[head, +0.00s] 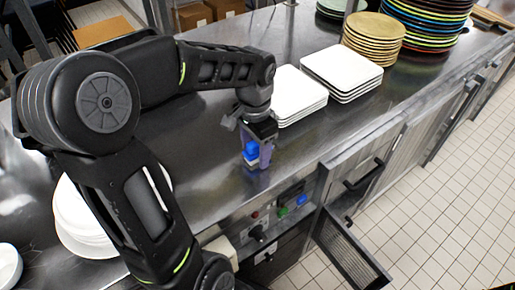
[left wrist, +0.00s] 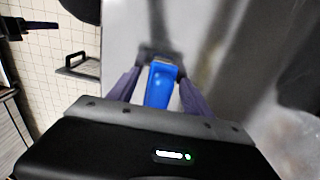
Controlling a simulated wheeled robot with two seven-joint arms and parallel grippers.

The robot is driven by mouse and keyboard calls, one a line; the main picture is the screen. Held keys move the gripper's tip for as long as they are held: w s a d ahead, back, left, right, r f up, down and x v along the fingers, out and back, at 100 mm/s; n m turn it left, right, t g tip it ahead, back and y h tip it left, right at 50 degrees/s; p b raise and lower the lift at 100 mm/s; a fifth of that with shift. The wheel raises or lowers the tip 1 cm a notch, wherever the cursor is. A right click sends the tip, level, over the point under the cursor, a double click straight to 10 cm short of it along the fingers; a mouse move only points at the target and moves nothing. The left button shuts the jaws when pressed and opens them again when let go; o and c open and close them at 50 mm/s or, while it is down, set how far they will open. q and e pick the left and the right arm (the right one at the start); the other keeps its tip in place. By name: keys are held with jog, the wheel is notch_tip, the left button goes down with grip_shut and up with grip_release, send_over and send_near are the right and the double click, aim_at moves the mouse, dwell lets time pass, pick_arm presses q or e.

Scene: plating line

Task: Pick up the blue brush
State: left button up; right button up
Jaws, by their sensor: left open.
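The blue brush (head: 251,152) is on the steel counter near its front edge. In the left wrist view the blue brush (left wrist: 160,84) lies between the two fingers, with a dark part at its far end. My left gripper (head: 254,160) points down over it, and its fingers (left wrist: 157,88) stand on either side of the brush with the jaws open. The left wrist view shows small gaps beside the brush; I cannot tell whether a finger touches it. Part of the brush is hidden by the gripper in the head view. My right gripper is not in view.
White square plates (head: 299,100) stand just behind the gripper, with a second stack (head: 341,72) beside them. Tan plates (head: 374,40) and multicoloured plates (head: 428,22) are farther back. White round plates (head: 82,222) stand at left. An open cabinet door (head: 350,250) hangs below the counter edge.

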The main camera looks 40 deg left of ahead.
pick_arm(q)
grip_shut()
dwell(0.7)
